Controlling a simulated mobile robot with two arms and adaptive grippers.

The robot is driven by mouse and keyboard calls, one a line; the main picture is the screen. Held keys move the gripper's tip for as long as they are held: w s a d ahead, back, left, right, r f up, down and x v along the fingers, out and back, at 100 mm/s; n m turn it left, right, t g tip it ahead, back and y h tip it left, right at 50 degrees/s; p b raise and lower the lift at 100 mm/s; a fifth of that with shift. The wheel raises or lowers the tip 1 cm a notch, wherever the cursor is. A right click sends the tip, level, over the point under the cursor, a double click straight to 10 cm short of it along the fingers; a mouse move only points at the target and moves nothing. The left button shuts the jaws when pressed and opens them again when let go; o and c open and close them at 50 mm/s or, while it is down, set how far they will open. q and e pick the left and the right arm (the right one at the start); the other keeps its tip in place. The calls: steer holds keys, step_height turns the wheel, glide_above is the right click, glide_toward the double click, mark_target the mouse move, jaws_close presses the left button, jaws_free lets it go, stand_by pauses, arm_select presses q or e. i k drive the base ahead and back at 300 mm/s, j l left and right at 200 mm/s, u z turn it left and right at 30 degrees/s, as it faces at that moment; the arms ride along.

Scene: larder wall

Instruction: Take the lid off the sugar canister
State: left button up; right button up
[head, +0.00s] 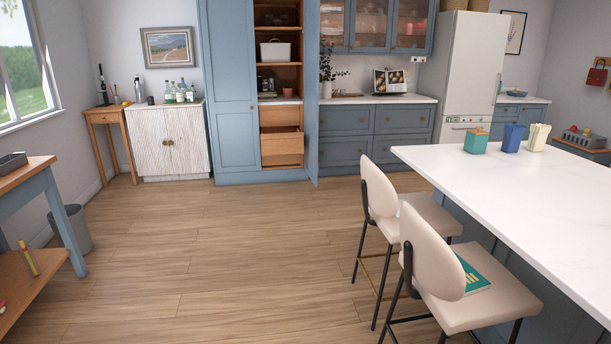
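I cannot make out a thing that is clearly the sugar canister. A tall blue larder cupboard (232,95) stands open against the far wall. On its shelves are a white box-like container (275,50), a dark appliance-like thing (267,85) and a small reddish pot (287,91), all too small to read. A teal container with an orange-yellow top (476,141) stands on the white island at the right; no label is legible. Neither of my grippers is in view.
Two cream stools (440,262) stand beside the white island (540,195). A pulled-out wooden drawer (282,147) and an open door (312,100) are at the larder. A grey bin (76,230) stands at left. The wooden floor (230,250) between is clear.

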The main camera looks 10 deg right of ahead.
mark_target(479, 131)
steer(key=i, duration=1.85)
steer(key=i+z, duration=0.1)
steer(key=i, duration=2.3)
steer(key=i+j+z, duration=0.15)
steer(key=i, duration=1.1)
steer(key=i+z, duration=0.3)
steer(key=z, duration=0.15)
steer(key=i+z, duration=0.3)
steer(key=z, duration=0.15)
steer(key=i+j+z, duration=0.1)
steer(key=i+z, duration=0.15)
steer(key=z, duration=0.2)
steer(key=i+j+z, duration=0.25)
steer(key=z, duration=0.2)
